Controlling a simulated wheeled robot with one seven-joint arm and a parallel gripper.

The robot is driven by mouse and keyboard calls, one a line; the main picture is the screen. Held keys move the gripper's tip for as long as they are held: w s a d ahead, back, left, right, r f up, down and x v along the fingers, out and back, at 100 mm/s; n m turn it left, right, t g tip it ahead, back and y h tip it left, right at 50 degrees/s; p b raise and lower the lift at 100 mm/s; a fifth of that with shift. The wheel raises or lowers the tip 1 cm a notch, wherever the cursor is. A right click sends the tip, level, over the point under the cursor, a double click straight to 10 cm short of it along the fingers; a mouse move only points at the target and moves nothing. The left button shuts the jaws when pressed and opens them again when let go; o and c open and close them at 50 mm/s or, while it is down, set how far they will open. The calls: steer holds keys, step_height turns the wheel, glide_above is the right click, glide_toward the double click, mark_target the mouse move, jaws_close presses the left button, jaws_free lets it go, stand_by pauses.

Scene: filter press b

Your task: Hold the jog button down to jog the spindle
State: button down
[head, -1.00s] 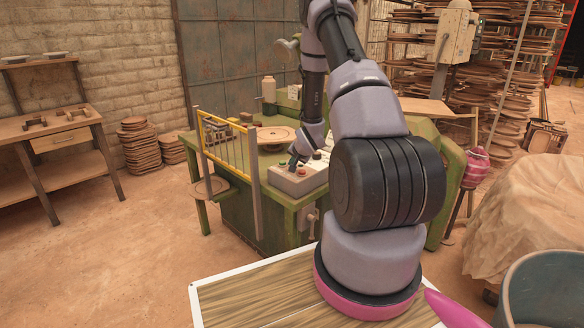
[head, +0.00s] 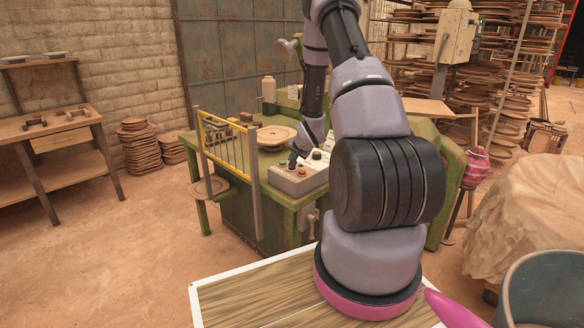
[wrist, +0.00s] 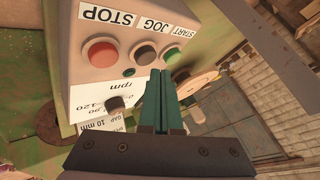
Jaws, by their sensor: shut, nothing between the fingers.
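The control box (wrist: 75,75) has a red STOP button (wrist: 101,52), a dark JOG button (wrist: 145,54) and a green START button (wrist: 172,56) in a row. My gripper (wrist: 161,73) has its teal fingers shut together, with nothing between them. In the wrist view the fingertips show just below the JOG and START buttons. Both button faces are in view, and I cannot tell whether the fingertips touch the box. In the head view the control box (head: 295,184) sits on the green machine's near corner, with my gripper (head: 293,160) at its top.
A black knob (wrist: 115,102) and a small green lamp (wrist: 129,72) are also on the panel. A yellow guard rail (head: 226,142) stands left of the box. A round disc (head: 277,135) lies behind it.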

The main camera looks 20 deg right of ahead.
steer(key=shift+r, duration=0.1)
steer(key=shift+r, duration=2.4)
steer(key=s+a+r+n, duration=0.15)
steer(key=s+r, duration=0.25)
steer(key=r, duration=0.4)
steer(key=s+a+r+g, duration=0.1)
steer(key=s+a+r, duration=0.2)
steer(key=r, duration=0.5)
steer(key=s+a+r+n, duration=0.15)
steer(key=s+r, duration=0.25)
steer(key=r, duration=0.4)
steer(key=s+a+r+n+y, duration=0.1)
steer(key=s+a+r, duration=0.2)
steer(key=s, duration=0.5)
steer(key=s+a+r+n, duration=0.1)
steer(key=s+a+r, duration=0.2)
steer(key=s+a, duration=0.2)
steer(key=s+a+r+g+y, duration=0.1)
steer(key=s+a+r, duration=0.3)
steer(key=s, duration=0.7)
steer(key=shift+s+n+y, duration=0.3)
steer(key=shift+s+n, duration=0.05)
steer(key=shift+n, duration=0.05)
